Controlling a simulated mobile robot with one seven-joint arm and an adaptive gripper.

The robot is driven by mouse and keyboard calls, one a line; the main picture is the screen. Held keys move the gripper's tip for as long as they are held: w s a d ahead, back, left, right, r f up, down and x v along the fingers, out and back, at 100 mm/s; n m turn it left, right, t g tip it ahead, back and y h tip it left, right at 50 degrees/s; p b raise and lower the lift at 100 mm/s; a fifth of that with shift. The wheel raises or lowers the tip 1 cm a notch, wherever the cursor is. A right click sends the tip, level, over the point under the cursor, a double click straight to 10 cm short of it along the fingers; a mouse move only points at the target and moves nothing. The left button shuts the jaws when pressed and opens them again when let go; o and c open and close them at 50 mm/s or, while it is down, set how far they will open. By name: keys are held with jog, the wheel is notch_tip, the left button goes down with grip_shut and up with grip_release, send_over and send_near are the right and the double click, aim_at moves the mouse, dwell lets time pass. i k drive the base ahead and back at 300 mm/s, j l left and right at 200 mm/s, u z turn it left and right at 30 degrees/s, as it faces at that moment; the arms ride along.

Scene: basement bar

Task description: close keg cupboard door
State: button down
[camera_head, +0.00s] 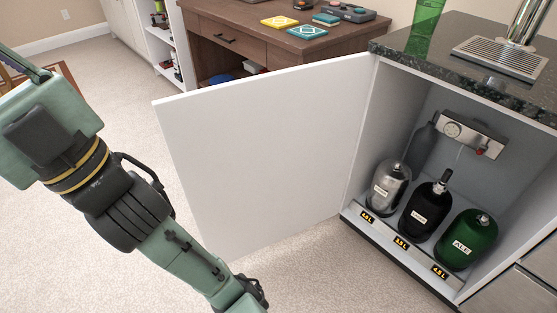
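The keg cupboard (352,207) stands at the right with its front open. Its white door (265,150) is swung wide open to the left, hinged at the cupboard's left side. Inside are a silver keg (388,187), a black keg (424,213) and a green keg (468,241) standing in a row behind a labelled strip. My green and black arm comes in from the left and runs down to the bottom edge, in front of the door's left side. My gripper is out of the frame, so its state is hidden.
A dark counter (410,52) with a drip tray (500,58), metal tap column and green glass tops the cupboard. A brown wooden desk (240,40) holding colourful items stands behind the door. Carpet (140,165) lies clear around the door.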

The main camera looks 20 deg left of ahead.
aim_at(260, 161)
jog(key=j+z, duration=0.3)
jog(key=j, duration=0.85)
jog(key=j+z, duration=0.15)
jog(key=j, duration=0.25)
jog(key=k+j+z, duration=0.2)
jog(key=j, duration=0.2)
jog(key=j+z, duration=0.15)
jog(key=j, duration=0.25)
jog(key=j+z, duration=0.25)
jog(key=j, duration=0.35)
jog(key=j+z, duration=0.25)
jog(key=j, duration=0.3)
jog(key=i+j+z, duration=0.1)
jog(key=j+z, duration=0.2)
jog(key=j, duration=0.25)
jog(key=i+j+z, duration=0.1)
jog(key=j+z, duration=0.2)
jog(key=j, duration=0.25)
jog(key=i+j, duration=0.1)
jog(key=j, duration=0.25)
jog(key=i+j+z, duration=0.15)
jog(key=j, duration=0.15)
jog(key=k+j+z, duration=0.25)
jog(key=k+j, duration=0.6)
jog(key=k, duration=0.1)
